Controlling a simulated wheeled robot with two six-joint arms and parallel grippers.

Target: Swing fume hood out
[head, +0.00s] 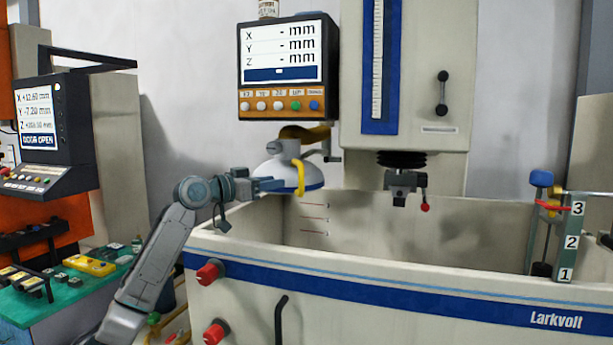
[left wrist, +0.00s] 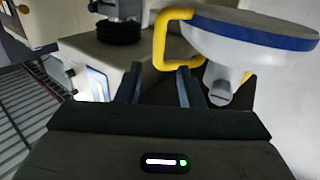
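The fume hood (head: 275,170) is a white dome with a blue rim on a jointed arm below the readout screen, over the left end of the tank. Its yellow handle (head: 300,178) hangs at the front. In the left wrist view the hood (left wrist: 245,42) is at upper right, and the handle (left wrist: 159,40) lies ahead, its lower corner in line with the gap between my fingertips. My left gripper (head: 276,185) is at the handle with fingers apart. It also shows in the left wrist view (left wrist: 160,70). I cannot tell whether it touches the handle. My right gripper is out of view.
The cream tank (head: 400,290) with red knobs and a blue stripe fills the front. The machine head (head: 405,180) hangs over it, right of the hood. A control console (head: 45,130) and a green bench (head: 70,300) stand at left. The tank's inside looks open.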

